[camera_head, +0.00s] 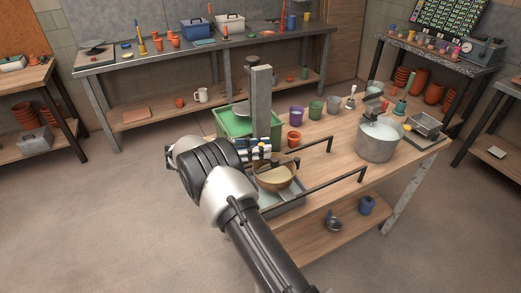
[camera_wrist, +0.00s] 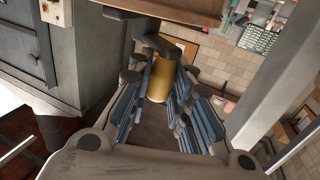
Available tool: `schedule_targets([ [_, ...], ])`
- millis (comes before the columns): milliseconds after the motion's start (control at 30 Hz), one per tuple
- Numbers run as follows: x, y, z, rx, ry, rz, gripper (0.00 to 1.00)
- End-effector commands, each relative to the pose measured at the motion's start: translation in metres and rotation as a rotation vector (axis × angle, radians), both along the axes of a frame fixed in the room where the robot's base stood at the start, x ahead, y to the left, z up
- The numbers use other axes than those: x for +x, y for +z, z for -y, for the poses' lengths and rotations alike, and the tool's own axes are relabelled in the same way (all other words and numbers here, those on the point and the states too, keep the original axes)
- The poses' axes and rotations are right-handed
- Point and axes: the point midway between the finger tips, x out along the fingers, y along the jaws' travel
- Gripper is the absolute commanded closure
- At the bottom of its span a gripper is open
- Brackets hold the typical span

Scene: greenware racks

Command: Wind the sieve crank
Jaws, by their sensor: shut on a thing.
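My gripper (camera_head: 258,154) is over the near left part of the wooden worktable, beside a grey post. In the wrist view, my gripper's blue-padded fingers (camera_wrist: 162,90) are shut around an upright tan cylinder, which looks like the crank's handle knob (camera_wrist: 160,78). A round brown sieve-like bowl (camera_head: 276,181) with a pale inside sits just below and right of the gripper, over a grey tray (camera_head: 290,197).
The grey post (camera_head: 262,105) stands close behind my gripper, by a green tub (camera_head: 234,123). Two dark rails (camera_head: 335,183) extend to the right. Several cups, an orange pot (camera_head: 294,138) and a metal bucket (camera_head: 378,143) stand on the table (camera_head: 340,155). Floor at left is clear.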

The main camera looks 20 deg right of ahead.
Motion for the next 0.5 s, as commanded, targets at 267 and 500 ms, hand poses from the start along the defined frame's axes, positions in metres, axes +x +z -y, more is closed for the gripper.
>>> schedule_targets([
  [267,-0.0006,-0.0007,0.0003,0.0,-0.001,-0.002,0.79],
  [500,-0.0002,-0.0003,0.0004,-0.001,0.0,-0.001,0.63],
])
